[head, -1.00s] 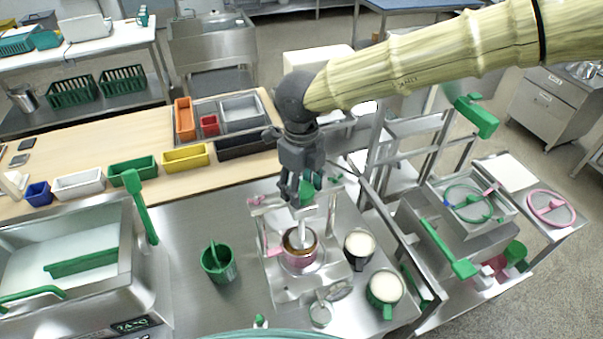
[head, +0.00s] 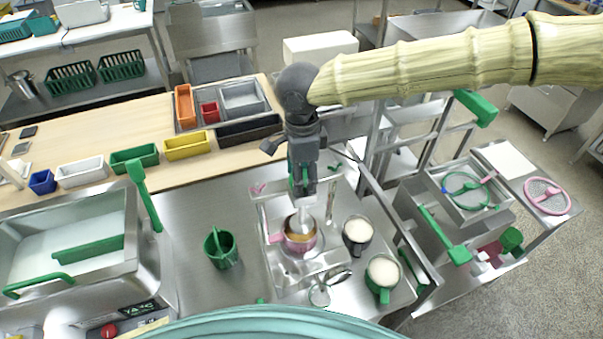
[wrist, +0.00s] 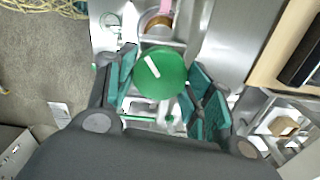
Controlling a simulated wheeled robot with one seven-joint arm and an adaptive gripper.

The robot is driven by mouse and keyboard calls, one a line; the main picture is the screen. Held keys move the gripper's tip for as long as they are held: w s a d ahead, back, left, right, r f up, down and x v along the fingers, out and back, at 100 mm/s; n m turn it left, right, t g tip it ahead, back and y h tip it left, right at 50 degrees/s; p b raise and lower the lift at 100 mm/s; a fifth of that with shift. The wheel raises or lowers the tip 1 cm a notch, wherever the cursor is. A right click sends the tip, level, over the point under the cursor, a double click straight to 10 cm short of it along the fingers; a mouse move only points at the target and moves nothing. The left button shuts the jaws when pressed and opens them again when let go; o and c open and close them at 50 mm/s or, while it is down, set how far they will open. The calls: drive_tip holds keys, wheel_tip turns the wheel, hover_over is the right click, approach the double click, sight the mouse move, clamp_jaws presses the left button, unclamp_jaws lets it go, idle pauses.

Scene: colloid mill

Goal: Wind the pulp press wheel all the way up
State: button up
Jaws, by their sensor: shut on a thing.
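The press wheel is a green round disc (wrist: 160,74) with a white mark on its face, seen in the wrist view. My gripper (wrist: 160,86) has its green-padded fingers on both sides of this wheel and is shut on it. In the head view my gripper (head: 303,190) points down over the press, and the wheel is mostly hidden by the fingers. Below it a pale plunger (head: 302,222) reaches down into a pink pot (head: 299,242) on the press's steel base. I cannot tell how high the press is wound.
A dark cup (head: 357,233) and a green cup (head: 382,275), both with pale contents, stand right of the press. A green container (head: 221,247) stands left. A steel frame (head: 372,190) rises close to the right of my gripper. Clear steel worktop (head: 190,215) lies to the left.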

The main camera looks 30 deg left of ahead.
drive_tip(key=n, duration=0.5)
drive_tip(key=shift+n, duration=2.5)
drive_tip(key=o, duration=1)
drive_tip(key=shift+o, duration=0.2)
wheel_tip(320, 180, up, 12)
